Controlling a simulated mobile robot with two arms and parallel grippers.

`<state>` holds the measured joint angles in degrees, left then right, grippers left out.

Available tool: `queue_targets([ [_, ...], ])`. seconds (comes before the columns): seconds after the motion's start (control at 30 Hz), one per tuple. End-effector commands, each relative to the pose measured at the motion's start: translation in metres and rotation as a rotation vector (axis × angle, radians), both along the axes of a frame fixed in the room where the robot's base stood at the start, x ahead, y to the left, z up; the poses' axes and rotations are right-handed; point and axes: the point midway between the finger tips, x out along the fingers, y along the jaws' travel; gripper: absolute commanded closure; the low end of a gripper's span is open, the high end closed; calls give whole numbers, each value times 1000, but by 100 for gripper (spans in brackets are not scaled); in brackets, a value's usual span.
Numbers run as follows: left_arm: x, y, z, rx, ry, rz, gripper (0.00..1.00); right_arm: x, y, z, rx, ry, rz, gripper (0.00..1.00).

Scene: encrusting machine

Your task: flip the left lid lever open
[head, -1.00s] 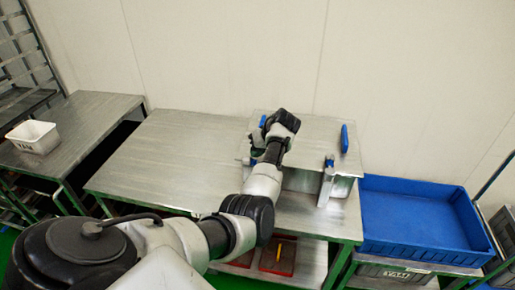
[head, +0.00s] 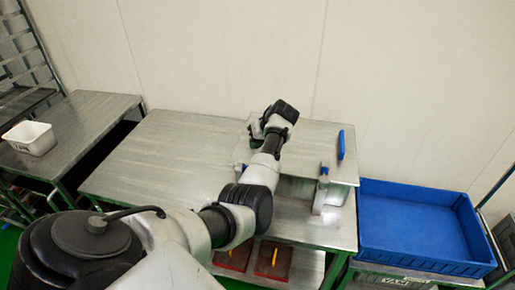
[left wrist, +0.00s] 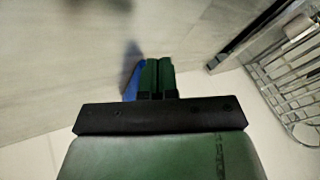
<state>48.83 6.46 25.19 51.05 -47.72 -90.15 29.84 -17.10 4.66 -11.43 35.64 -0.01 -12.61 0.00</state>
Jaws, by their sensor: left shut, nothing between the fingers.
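The steel machine (head: 308,134) stands on the table, with its flat lid facing up. My left gripper (head: 256,141) is over the lid's left side in the head view, largely hidden by my own wrist. In the left wrist view its green fingers (left wrist: 157,76) are closed together and hold nothing. A blue part, apparently the left lid lever (left wrist: 132,84), shows just left of the fingers, close beside them and partly hidden. I cannot tell whether they touch.
A blue crate (head: 476,268) stands right of the machine. The steel table (head: 150,160) left of it is bare. A white tub (head: 32,138) sits on the far-left table. A plain wall is behind. A wire rack (left wrist: 290,85) shows in the left wrist view.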

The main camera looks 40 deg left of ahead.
Motion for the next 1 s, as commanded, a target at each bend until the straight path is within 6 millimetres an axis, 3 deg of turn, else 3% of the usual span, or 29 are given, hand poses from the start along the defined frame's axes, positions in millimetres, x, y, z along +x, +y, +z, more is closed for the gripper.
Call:
queue_targets([
  [0.2, 24, -5, 31, 1, -4, 1, 100, 18, 0, -22, 0, -25, 0, 57],
  [0.43, 43, -9, 60, 0, -2, -1, 100, -15, 2, -35, 3, 22, -2, 57],
  [0.57, 47, -10, 68, 0, -1, -2, 100, -19, 2, -37, 2, 29, -2, 57],
  [0.8, 48, -11, 71, 0, 1, 0, 100, 3, 3, -36, 4, -5, -1, 57],
  [1.0, 48, -11, 70, 0, 1, -1, 100, 4, 4, -36, 5, -7, -1, 57],
])
